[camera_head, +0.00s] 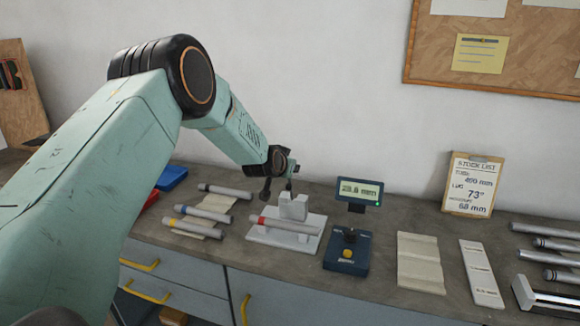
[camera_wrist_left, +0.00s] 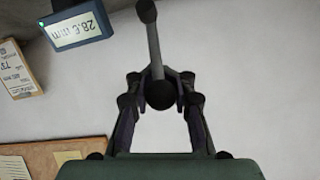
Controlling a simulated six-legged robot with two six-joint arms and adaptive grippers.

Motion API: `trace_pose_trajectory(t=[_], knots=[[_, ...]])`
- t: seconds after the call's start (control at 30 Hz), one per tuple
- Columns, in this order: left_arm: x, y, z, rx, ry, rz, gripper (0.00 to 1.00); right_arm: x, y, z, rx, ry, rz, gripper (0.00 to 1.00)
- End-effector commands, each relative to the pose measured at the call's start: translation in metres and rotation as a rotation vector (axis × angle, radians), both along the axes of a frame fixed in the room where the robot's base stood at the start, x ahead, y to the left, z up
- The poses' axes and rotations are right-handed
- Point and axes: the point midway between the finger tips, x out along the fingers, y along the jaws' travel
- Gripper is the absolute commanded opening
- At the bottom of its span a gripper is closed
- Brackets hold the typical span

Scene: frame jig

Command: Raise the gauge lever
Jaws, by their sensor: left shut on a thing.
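The gauge's display (camera_head: 358,192) stands on a short post and reads about 28.6 mm; it shows upside down in the left wrist view (camera_wrist_left: 76,25). Its dark blue base (camera_head: 346,252) has a yellow button on top. My left gripper (camera_head: 278,184) is over the white block, left of the display. In the left wrist view my left gripper (camera_wrist_left: 160,80) is shut on the gauge lever (camera_wrist_left: 154,48), a grey rod with dark round ends. The lever's mounting is hard to make out in the head view. My right gripper is not in view.
A white plate (camera_head: 262,236) carries the white block (camera_head: 293,207) and a red-banded tube (camera_head: 285,225). Several tubes lie to its left and at the far right. A beige cloth (camera_head: 420,262) and a white strip (camera_head: 481,272) lie right of the gauge.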

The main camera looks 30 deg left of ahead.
Motion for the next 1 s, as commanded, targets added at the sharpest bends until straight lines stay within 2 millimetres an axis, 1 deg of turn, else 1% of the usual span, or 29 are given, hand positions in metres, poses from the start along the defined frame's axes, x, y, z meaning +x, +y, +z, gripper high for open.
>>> trace_pose_trajectory(t=[0.03, 0.57, 0.6, 0.93, 1.0], knots=[[-0.0017, 0.0006, -0.0041, -0.003, 0.008, 0.001, 0.00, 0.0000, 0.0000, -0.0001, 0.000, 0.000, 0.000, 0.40], [-0.0030, 0.0003, -0.0065, -0.005, 0.013, 0.002, 0.00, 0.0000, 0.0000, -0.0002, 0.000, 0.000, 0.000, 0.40], [-0.0031, 0.0002, -0.0067, -0.005, 0.013, 0.002, 0.19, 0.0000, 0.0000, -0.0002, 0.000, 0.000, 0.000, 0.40], [-0.0014, -0.0001, -0.0034, -0.002, 0.007, 0.001, 0.47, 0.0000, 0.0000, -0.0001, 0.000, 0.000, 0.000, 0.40], [-0.0012, -0.0002, -0.0029, -0.001, 0.006, 0.000, 0.47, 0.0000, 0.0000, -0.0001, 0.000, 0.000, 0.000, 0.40]])
